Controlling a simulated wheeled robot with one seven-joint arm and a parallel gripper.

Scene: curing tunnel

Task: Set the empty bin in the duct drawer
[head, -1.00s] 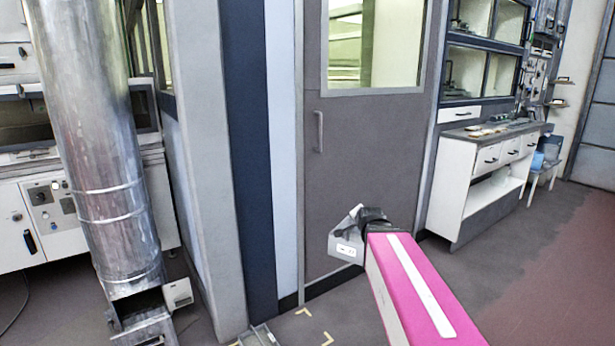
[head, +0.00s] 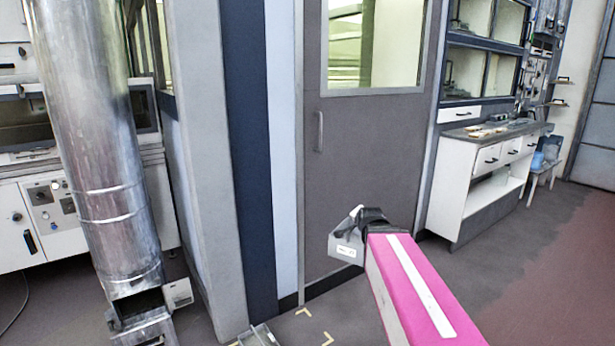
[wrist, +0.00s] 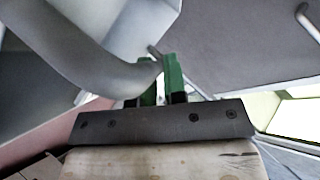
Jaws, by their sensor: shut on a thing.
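A small grey bin (head: 345,248) with a white label hangs at the end of my pink arm in the head view. My gripper (wrist: 160,82) shows green fingers in the wrist view, shut on a grey part of the bin (wrist: 85,48). Whether that part is a handle or a rim I cannot tell. The bin's inside is hidden. At the left, the silver duct (head: 105,170) has a dark opening at its foot. The duct drawer (head: 148,330) appears to stick out below this opening, cut by the lower picture edge. The bin is held well to its right.
A pale box or flap (head: 179,292) is beside the duct's opening. A grey tray-like thing (head: 260,336) lies on the floor near yellow corner marks (head: 316,325). A grey column (head: 200,170) and a door (head: 360,180) stand behind. A white bench (head: 490,180) is at right.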

